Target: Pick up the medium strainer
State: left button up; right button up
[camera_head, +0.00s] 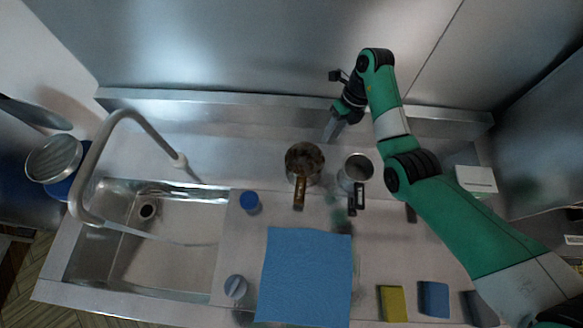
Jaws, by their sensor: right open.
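Two small round vessels with handles stand on the steel counter. One has a brownish inside and a brown handle (304,163). Just right of it is a grey metal one with a dark handle (356,171). I cannot tell for sure whether either is the medium strainer. A round grey mesh-like pan or strainer (54,158) is at the far left, beyond the sink. My right gripper (331,136) is behind the two vessels, near the back wall, apart from them. It points down and is open and empty. My left gripper is out of view.
A sink (150,250) with a curved faucet (108,135) is on the left. A blue cloth (305,278) lies at front centre. A blue-topped jar (249,202), a yellow sponge (393,303) and a blue sponge (433,299) lie around it. My right arm covers the right side.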

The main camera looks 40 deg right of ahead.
jog(key=b, duration=0.3)
send_over(321, 156)
jog(key=d, duration=0.1)
notch_tip(321, 156, down, 6)
jog(key=shift+d+r, duration=0.15)
jog(key=shift+r, duration=0.05)
jog(key=shift+w+f, duration=0.1)
jog(key=shift+f, duration=0.2)
jog(key=b+x, duration=0.1)
jog(key=x, duration=0.4)
jog(key=shift+f, duration=0.15)
grip_shut()
dwell(0.5)
